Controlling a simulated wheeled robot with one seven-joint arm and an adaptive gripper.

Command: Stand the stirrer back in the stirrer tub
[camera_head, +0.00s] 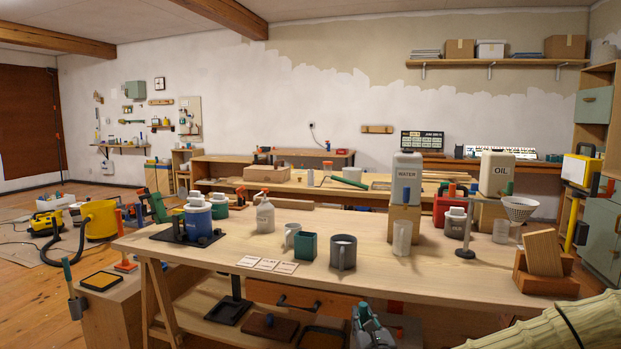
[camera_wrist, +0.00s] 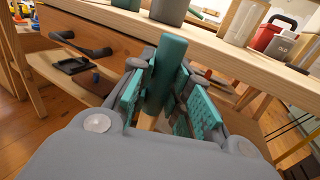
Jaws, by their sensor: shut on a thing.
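My gripper (camera_wrist: 160,98) is shut on a dark green, rounded handle (camera_wrist: 166,68), which I take to be the stirrer. A pale wooden part shows below it between the pads, and its lower end is hidden. I cannot tell for certain which is the stirrer tub.
The workbench (camera_head: 220,262) front edge lies just beyond my gripper. A white spray bottle (camera_head: 265,216), a clear beaker (camera_head: 402,238) and a wooden block holder (camera_head: 545,284) stand on it. White cards (camera_head: 267,265) lie near the front. Bare bench top lies right of the grey pot.

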